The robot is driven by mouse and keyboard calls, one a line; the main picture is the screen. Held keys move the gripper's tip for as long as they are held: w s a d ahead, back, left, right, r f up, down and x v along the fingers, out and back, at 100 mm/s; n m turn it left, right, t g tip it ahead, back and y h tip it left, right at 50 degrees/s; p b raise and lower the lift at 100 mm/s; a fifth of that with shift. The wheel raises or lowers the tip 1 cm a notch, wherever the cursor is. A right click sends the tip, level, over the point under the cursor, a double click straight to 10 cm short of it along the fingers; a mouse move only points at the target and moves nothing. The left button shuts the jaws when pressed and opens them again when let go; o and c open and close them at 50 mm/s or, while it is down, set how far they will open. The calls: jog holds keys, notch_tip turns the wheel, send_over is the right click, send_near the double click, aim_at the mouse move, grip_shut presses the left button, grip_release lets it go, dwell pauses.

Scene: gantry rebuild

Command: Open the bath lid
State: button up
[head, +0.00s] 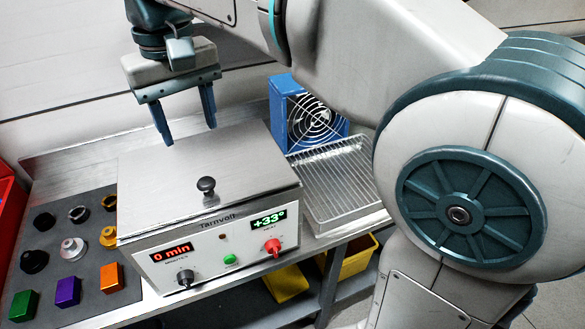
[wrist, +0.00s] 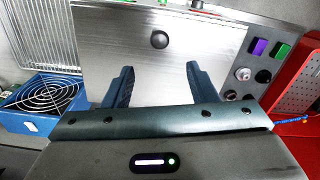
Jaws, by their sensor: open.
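The bath (head: 209,253) is a steel box labelled Tarnvolt, with displays reading 0 min and +33°. Its flat metal lid (head: 160,190) is closed on top. A black round knob (head: 206,185) stands on the lid near its front edge. My gripper (head: 188,140) is open and empty, above the rear part of the lid, behind the knob. In the wrist view, my gripper (wrist: 158,72) points over the lid (wrist: 120,55), and the knob (wrist: 159,39) shows beyond and between the fingertips, apart from them.
A dark mat (head: 92,281) with colored blocks and several round parts lies left of the bath. A blue fan unit (head: 309,112) and a wire-rack tray (head: 338,184) stand to the right. A red bin (head: 10,215) is at the far left. Yellow bins (head: 287,283) sit below the bench.

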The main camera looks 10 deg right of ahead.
jog(key=s+d+f+m+t, duration=0.1)
jog(key=d+f+m, duration=0.2)
jog(key=d+f, duration=0.8)
jog(key=d, duration=0.4)
jog(key=shift+s+f, duration=0.25)
jog(key=shift+s, duration=0.05)
